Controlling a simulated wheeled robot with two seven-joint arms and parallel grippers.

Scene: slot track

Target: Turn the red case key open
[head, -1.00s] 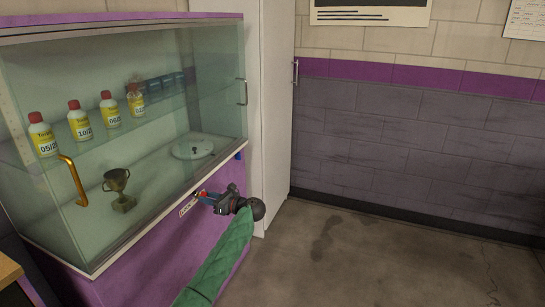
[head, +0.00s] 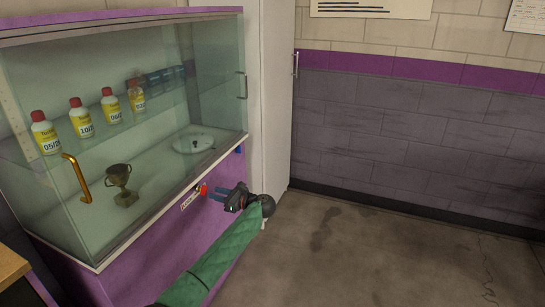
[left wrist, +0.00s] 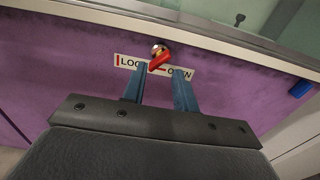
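The red case key (head: 203,189) sits in a lock on the purple front panel, just below the glass case. In the left wrist view the red key (left wrist: 159,58) slants, its lower end toward the lower left. A white label (left wrist: 128,61) behind it reads LOCK at left and OPEN at right, partly covered by the key and fingers. My left gripper (head: 213,193) is in front of the panel, to the right of the key in the head view. Its blue fingers (left wrist: 159,72) are apart, with nothing between them, and the key shows beyond their tips. My right gripper is not in view.
The glass case (head: 120,225) holds several bottles, a trophy cup (head: 120,184) and a white disc (head: 194,144). A gold handle (head: 77,178) is on its front. A blue part (left wrist: 301,89) is on the panel at right. The floor (head: 370,250) at right is clear.

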